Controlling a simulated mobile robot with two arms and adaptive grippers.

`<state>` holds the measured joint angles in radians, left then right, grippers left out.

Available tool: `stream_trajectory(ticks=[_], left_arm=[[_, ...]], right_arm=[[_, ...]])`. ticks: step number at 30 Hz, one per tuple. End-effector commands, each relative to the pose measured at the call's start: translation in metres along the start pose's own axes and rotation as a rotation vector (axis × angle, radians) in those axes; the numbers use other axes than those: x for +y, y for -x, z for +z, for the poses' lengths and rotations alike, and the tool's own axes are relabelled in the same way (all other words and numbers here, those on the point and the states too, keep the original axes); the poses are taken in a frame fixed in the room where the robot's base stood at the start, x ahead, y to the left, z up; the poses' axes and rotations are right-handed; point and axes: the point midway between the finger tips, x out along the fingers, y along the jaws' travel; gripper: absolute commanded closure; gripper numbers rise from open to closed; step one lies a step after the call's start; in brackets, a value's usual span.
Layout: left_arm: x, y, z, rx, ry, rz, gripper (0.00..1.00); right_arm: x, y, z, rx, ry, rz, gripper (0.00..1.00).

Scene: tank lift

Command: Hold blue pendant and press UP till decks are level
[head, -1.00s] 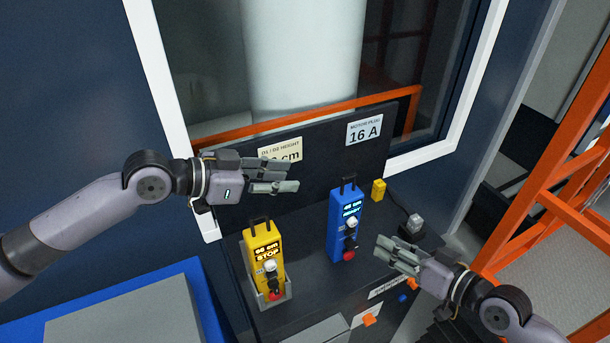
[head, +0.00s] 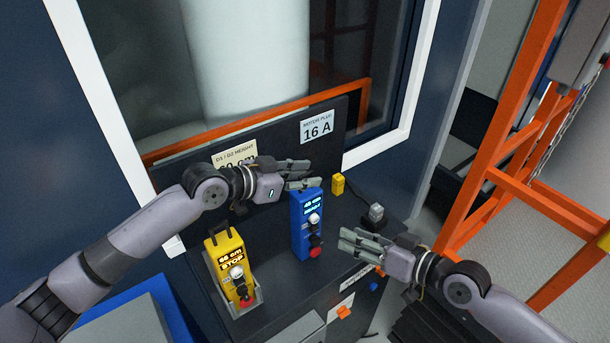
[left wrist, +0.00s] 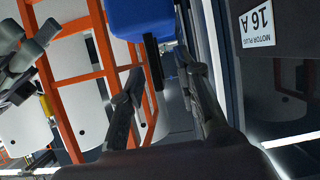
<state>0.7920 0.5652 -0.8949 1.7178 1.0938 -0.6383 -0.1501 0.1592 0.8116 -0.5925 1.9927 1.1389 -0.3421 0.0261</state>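The blue pendant (head: 306,236) stands upright on the dark console top, with a lit display, a pale button and a red knob below it. My left gripper (head: 303,174) is open, its fingers pointing right at the pendant's top. In the left wrist view the blue body (left wrist: 143,20) is at the top, with its black handle between the spread fingers (left wrist: 163,82). I cannot tell whether they touch it. The yellow pendant (head: 228,262) stands in a grey holder to the left, its display reading STOP. My right gripper (head: 343,241) is open and empty, right of the blue pendant.
A panel behind carries a "MOTOR PLUG 16 A" label (head: 317,127) and a D1/D2 height label (head: 235,157), partly covered by my left arm. A small yellow block (head: 338,184) and a grey plug (head: 375,214) sit right of the blue pendant. Orange railing (head: 515,190) stands at right.

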Motion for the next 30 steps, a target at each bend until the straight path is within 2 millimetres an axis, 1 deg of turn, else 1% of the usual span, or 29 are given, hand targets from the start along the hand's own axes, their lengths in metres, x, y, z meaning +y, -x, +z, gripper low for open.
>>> stream_trajectory(ticks=[3,11,24,30], left_arm=[[0.0001,-0.0048,-0.0001,0.0,0.0,0.0,0.7],[0.0,-0.0051,0.0001,0.0,-0.001,0.0,0.71],[0.0,-0.0048,0.0002,0.0,0.0,0.0,1.0],[-0.0001,-0.0047,0.0002,0.0,0.0,0.0,1.0]], right_arm=[[0.0,0.0,0.0,0.0,0.0,0.0,0.67],[0.0,0.0,0.0,0.0,0.0,0.0,0.67],[0.0,0.0,0.0,0.0,0.0,0.0,0.67],[0.0,0.0,0.0,0.0,0.0,0.0,0.67]])
